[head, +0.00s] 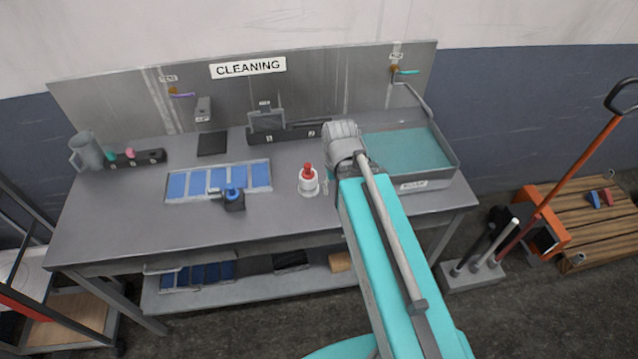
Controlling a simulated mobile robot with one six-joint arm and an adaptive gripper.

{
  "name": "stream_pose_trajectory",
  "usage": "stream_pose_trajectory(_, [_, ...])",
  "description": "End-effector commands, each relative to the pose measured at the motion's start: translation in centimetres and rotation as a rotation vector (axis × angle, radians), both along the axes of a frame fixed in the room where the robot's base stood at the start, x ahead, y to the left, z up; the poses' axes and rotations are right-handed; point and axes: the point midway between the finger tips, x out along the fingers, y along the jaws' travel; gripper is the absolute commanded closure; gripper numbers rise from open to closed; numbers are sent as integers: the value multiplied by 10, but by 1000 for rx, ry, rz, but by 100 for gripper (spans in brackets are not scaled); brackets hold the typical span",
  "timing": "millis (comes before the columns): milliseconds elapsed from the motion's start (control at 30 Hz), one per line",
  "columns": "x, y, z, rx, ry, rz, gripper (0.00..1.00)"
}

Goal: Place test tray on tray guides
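A shallow light-framed tray (168,196) with several blue panels lies flat on the left half of the grey bench top. A grey upright plate (267,122) stands at the back of the bench, in or against a dark rack (297,134) marked with numbers. No label names the test tray or the tray guides, so I cannot tell which things they are. My turquoise arm reaches over the right half of the bench and ends at a grey wrist near the basin. My gripper's fingers do not show, and whatever they may hold is hidden.
A basin (452,157) with teal liquid is at right, under a tap (397,71). A red-topped bottle (308,180), a blue-topped dark bottle (234,199) and a grey jug (86,152) stand on the bench. The front left of the bench top is clear.

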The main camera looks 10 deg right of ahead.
Motion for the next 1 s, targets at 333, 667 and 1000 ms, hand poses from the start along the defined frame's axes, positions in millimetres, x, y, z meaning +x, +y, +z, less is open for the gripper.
stream_pose_trajectory(333, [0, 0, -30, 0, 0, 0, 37])
stream_pose_trajectory(667, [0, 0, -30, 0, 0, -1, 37])
stream_pose_trajectory(1000, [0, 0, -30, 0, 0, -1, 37])
